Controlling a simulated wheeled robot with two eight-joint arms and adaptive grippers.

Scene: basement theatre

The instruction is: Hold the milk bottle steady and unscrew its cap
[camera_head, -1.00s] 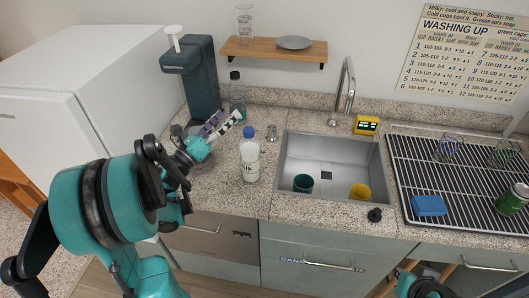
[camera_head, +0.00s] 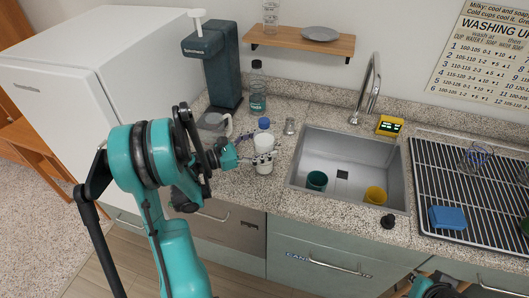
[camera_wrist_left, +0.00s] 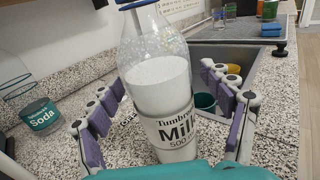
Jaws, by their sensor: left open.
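The milk bottle (camera_head: 263,143) stands upright on the speckled counter left of the sink, its blue cap (camera_head: 264,123) on. In the left wrist view, the milk bottle (camera_wrist_left: 160,85) shows its "Milk" label, and the cap is cut off at the top edge. My left gripper (camera_head: 262,158) is open around the lower body of the bottle. In the wrist view its purple-padded fingers (camera_wrist_left: 165,115) stand on both sides, with a gap visible at the right. My right arm shows only partly at the bottom right of the head view; its fingers are not visible.
The sink (camera_head: 345,197) holds a green cup (camera_head: 317,181) and a yellow cup (camera_head: 376,195).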

